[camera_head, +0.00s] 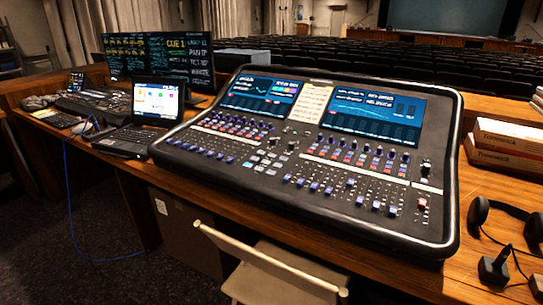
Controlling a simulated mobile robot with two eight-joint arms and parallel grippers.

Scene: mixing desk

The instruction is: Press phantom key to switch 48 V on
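A large black mixing desk (300,170) stands tilted on the wooden table, with two lit blue screens at its top and rows of knobs, small keys and faders below. A red key (422,203) shows near its right end. Several small red and blue keys (345,160) lie in a row under the right screen. The lettering is too small to read, so I cannot tell which key is the phantom key or whether 48 V is lit. Neither of my grippers is in view.
A laptop (157,101) and a smaller console (92,104) stand left of the desk, before a dark cue monitor (160,62). Headphones (480,212), a small black block (494,267) and stacked boxes (506,142) lie right. A chair (270,272) stands at the table's front edge.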

